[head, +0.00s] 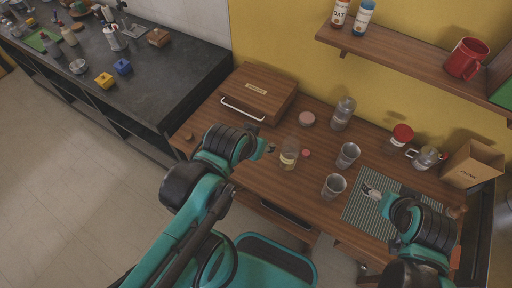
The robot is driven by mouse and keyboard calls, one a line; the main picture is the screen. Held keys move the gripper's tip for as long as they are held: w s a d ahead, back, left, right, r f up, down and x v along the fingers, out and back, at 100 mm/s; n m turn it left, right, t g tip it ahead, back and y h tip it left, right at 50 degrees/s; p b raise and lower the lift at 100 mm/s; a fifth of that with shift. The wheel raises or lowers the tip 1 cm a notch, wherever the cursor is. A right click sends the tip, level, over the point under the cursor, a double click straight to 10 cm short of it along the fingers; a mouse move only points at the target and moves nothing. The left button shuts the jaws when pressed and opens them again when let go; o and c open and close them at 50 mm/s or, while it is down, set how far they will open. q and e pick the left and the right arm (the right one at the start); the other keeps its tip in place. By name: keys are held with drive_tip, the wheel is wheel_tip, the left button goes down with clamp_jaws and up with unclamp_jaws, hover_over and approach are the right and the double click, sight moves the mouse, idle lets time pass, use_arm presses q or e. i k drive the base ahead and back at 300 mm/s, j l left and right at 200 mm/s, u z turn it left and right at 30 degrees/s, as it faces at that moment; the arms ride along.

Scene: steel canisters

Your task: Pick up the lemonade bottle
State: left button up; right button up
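A clear glass vessel with a pale yellowish label (289,157) stands upright on the wooden desk; it looks like the lemonade bottle, but its label is too small to read. My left gripper (271,148) is just to the left of it, with a small gap in the picture. Its fingers are small and partly hidden, so I cannot tell whether they are open. My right gripper (370,191) is over the striped mat (388,215), well to the right of the glass vessel. Its fingers are too small to read clearly.
A pink lid (306,153) lies right of the glass vessel. Steel cups (347,155) (333,186), a canister (342,114), a red-topped jar (400,138), a teapot (427,157) and a cardboard box (472,164) stand rightward. A wooden box (258,93) is behind. A shelf (410,61) overhangs.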

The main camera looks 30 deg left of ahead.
sight(291, 145)
drive_tip(key=j+u, duration=0.15)
drive_tip(key=u, duration=0.2)
drive_tip(key=k+j+z, duration=0.25)
drive_tip(key=k+j, duration=0.15)
drive_tip(key=k+j+z, duration=0.25)
drive_tip(key=k+j, duration=0.1)
drive_tip(key=k, duration=0.1)
